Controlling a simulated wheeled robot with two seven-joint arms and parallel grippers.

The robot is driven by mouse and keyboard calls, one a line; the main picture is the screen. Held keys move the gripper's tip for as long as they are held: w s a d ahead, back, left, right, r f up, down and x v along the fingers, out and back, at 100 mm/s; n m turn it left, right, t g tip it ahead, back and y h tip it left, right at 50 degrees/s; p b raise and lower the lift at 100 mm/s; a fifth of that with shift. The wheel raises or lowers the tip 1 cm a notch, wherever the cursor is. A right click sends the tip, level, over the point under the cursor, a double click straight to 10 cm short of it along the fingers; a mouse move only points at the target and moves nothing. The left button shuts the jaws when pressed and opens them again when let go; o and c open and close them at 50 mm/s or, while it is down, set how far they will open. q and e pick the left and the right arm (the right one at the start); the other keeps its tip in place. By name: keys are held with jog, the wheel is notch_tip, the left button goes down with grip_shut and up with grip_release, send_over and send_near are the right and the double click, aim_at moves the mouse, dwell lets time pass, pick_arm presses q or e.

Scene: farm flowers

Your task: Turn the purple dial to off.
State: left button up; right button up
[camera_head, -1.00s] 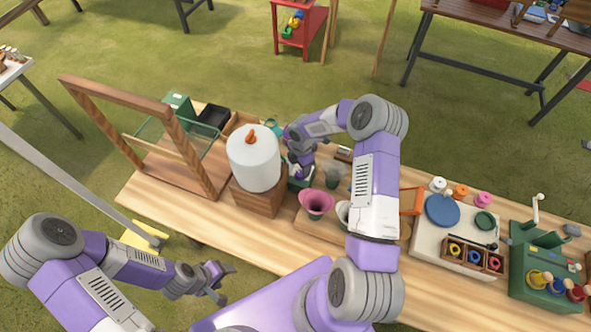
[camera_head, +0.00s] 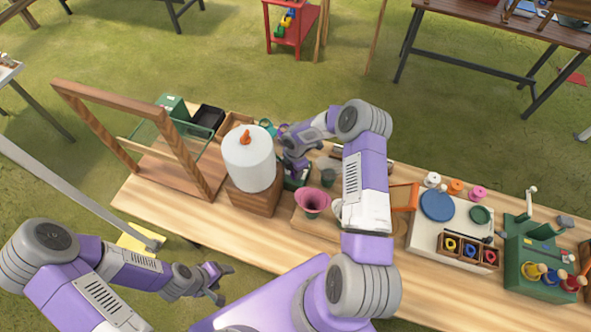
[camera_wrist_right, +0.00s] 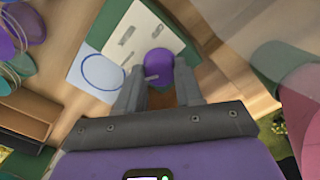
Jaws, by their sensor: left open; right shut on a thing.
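The purple dial (camera_wrist_right: 159,64) stands on a cream panel (camera_wrist_right: 150,32) with grey marks, in the right wrist view. A short grey pointer shows at its near side. My right gripper (camera_wrist_right: 158,85) has a finger on each side of the dial and is shut on it. My left gripper (camera_head: 222,282) is open and empty, in front of the table.
A white tank with an orange top (camera_head: 248,160) on a wooden block stands left of my right gripper. A pink flared cup (camera_head: 312,201) is close in front. A wooden frame (camera_head: 135,140) stands left. A white board (camera_head: 450,222) with coloured pieces lies right.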

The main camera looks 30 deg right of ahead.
jog(key=shift+f+m+b, duration=0.15)
jog(key=shift+m+b, duration=1.15)
jog(key=shift+b, duration=0.25)
jog(key=m+b, duration=0.2)
jog(key=shift+m, duration=0.3)
jog(key=m+b, duration=0.3)
jog(key=shift+m+b, duration=0.7)
jog(key=shift+m, duration=0.6)
jog(key=shift+r, duration=0.2)
jog(key=o, duration=1)
jog(key=shift+o, duration=0.2)
jog(key=shift+r, duration=3.8)
